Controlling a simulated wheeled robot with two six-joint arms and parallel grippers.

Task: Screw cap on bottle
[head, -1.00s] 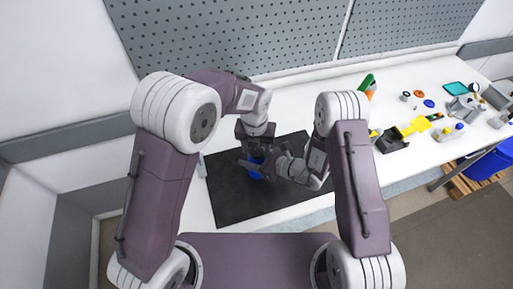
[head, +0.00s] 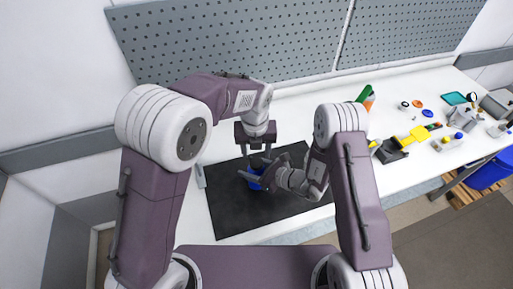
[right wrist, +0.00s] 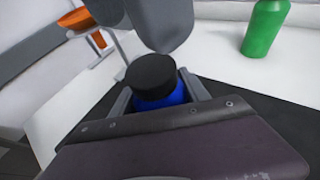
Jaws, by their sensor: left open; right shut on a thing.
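A blue bottle (head: 254,185) stands on the black mat (head: 235,218), mostly hidden by my right gripper in the head view. In the right wrist view the blue bottle (right wrist: 168,97) has a black cap (right wrist: 150,73) sitting on its top; whether it is fully tightened cannot be seen. My right gripper (head: 255,180) is shut on the bottle, its fingers on either side of the blue body. My left gripper (head: 257,155) points down above the bottle with its fingers apart. In the right wrist view grey left finger parts (right wrist: 160,22) hang just above and behind the cap.
A green bottle (right wrist: 265,28) stands at the back of the white table, beyond the mat. Tools, a yellow-and-black item (head: 393,150) and several small caps lie at the right. A grey pegboard (head: 240,40) rises behind. The mat around the bottle is clear.

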